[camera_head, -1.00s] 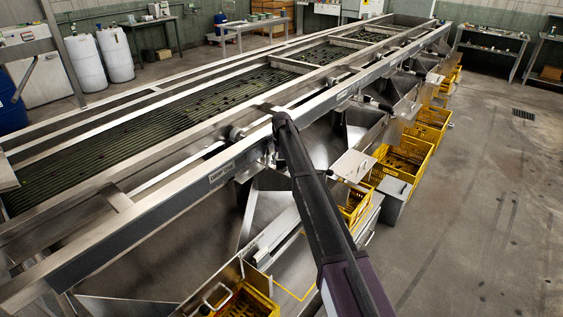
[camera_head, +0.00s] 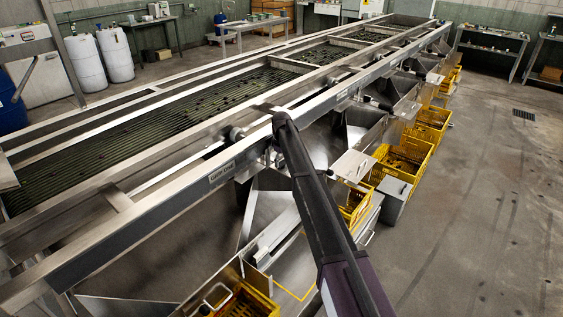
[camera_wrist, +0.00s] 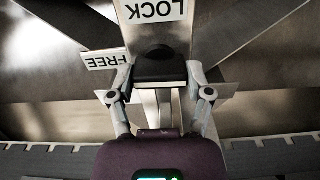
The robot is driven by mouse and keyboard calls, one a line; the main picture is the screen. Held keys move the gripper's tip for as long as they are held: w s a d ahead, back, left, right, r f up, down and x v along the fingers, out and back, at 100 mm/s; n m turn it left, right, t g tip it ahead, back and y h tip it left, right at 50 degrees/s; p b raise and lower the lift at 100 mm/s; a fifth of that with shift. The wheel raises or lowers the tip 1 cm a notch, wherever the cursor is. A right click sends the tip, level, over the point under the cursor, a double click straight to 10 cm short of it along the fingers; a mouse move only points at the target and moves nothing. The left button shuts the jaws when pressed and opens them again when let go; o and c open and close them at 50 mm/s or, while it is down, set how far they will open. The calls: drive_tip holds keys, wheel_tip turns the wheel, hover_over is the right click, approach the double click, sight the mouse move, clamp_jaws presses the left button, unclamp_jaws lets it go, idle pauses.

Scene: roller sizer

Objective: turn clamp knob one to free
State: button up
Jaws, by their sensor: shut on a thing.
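In the wrist view a black clamp knob (camera_wrist: 160,68) sits between the two fingers of my gripper (camera_wrist: 160,84). The fingers are closed on its left and right sides. A white label reading LOCK (camera_wrist: 152,10) shows upside down above the knob. A white label reading FREE (camera_wrist: 105,59), also upside down, is to the left of the knob. The knob's pointer, if it has one, cannot be made out. In the head view my arm reaches to the near side rail of the sizer (camera_head: 218,172), and the gripper and knob are hidden there.
Yellow crates (camera_head: 405,158) stand along the sizer's right side, beneath metal chutes (camera_head: 362,125). A grey box (camera_head: 394,192) stands beside them. A flat metal surface lies behind the knob in the wrist view.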

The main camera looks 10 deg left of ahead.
drive_tip(key=shift+n, duration=0.3)
drive_tip(key=o, duration=1.1)
drive_tip(key=shift+o, duration=0.2)
drive_tip(key=shift+m, duration=0.5)
